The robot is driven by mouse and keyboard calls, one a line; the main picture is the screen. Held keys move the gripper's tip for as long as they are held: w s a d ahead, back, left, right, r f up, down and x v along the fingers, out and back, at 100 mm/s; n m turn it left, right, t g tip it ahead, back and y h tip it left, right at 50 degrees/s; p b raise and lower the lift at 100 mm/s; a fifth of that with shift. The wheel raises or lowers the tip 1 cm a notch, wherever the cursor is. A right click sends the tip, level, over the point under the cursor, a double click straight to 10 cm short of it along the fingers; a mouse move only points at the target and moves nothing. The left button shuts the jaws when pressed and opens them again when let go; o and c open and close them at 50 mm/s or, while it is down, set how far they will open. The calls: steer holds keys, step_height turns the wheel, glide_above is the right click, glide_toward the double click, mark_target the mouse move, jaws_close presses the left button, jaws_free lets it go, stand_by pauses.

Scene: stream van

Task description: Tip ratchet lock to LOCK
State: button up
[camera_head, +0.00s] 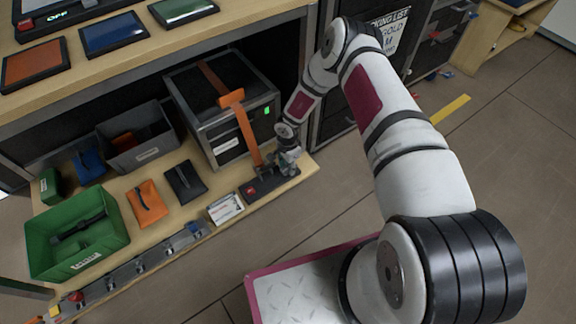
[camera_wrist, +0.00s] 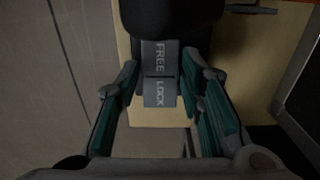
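The ratchet lock (camera_wrist: 161,75) shows in the wrist view as a grey two-part plate. Its far half reads FREE and its near half reads LOCK, with a dark seam between them. I cannot tell which half is tipped down. My gripper (camera_wrist: 160,82) has its two teal-padded fingers apart, one on each side of the plate, with nothing held between them. In the head view my gripper (camera_head: 287,160) is low over the dark ratchet base (camera_head: 268,187) at the right end of the shelf. My gripper hides much of the lock there.
A white card box (camera_head: 225,208), a green bin (camera_head: 78,259) and a grey bin (camera_head: 150,155) share the shelf. Floor is open to the right.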

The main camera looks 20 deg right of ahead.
jaws_close()
steer(key=shift+d+y+b, duration=0.15)
steer(key=shift+y+b, duration=0.15)
steer(key=shift+b, duration=0.2)
steer(key=shift+d+f+y+b, duration=0.1)
steer(key=shift+y+b, duration=0.4)
steer(key=shift+b, duration=0.05)
steer(key=y+b, duration=0.1)
steer(key=b, duration=0.1)
steer(key=g+y+b, duration=0.1)
steer(key=y+b, duration=0.1)
steer(key=shift+w+d+g+y, duration=0.2)
steer(key=shift+d+g+y, duration=0.1)
steer(key=shift+b, duration=0.4)
